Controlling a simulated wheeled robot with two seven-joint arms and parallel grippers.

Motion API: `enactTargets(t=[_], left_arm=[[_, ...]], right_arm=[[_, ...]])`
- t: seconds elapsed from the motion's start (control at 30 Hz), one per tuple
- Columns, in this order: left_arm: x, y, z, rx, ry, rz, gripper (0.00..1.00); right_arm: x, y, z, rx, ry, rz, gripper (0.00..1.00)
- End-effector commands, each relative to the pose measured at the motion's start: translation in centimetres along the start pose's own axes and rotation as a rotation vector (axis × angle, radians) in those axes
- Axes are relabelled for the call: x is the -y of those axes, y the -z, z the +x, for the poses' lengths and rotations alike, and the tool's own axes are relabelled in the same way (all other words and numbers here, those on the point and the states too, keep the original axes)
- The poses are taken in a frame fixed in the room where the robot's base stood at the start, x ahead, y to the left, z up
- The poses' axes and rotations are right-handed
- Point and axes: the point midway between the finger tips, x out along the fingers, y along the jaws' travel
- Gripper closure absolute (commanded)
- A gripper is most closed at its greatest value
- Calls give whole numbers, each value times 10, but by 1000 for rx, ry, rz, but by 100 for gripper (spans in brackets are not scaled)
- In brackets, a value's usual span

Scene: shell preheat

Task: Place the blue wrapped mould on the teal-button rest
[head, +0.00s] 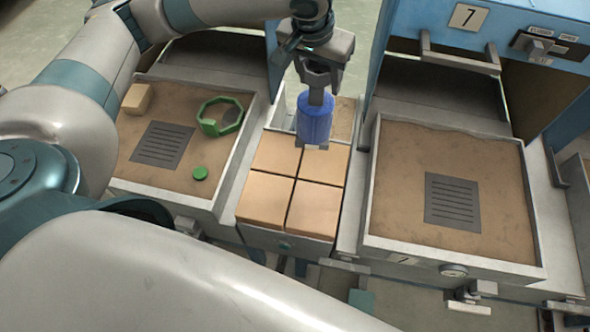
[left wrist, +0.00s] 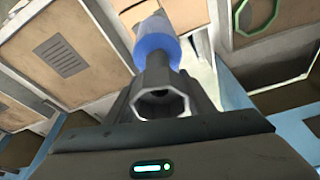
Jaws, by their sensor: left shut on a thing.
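The blue wrapped mould (head: 314,124) is a blue cylinder held upright in my left gripper (head: 318,92). The gripper is shut on its upper end. In the head view it overlaps the far part of the teal-button rest; the gap below it is hard to judge. The rest (head: 268,196) is a block of square tan tiles between two sand trays, with a small teal button (head: 285,246) on its front. In the left wrist view the mould (left wrist: 157,42) shows beyond my left gripper (left wrist: 163,82). My right gripper is not in view.
The left sand tray (head: 229,183) holds a dark slotted plate, a green octagonal ring (head: 208,128), a green disc (head: 200,173) and a tan block (head: 137,99). The right tray (head: 371,200) has a slotted plate (head: 452,201).

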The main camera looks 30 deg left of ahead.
Motion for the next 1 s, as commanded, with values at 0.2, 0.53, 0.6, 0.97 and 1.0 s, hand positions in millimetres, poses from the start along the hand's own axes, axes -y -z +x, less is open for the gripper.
enactTargets(t=[0.2,0.53,0.6,0.97,1.0], left_arm=[[-7,-3,1,0,-29,88,100],[-32,-16,4,-1,-142,446,100],[-39,-19,4,-1,-170,538,100],[-70,-35,4,-3,-317,1013,100],[-73,-37,4,-3,-334,1067,100]], right_arm=[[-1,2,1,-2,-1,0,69],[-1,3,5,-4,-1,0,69],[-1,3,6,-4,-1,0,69],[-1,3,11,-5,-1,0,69],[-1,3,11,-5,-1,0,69]])
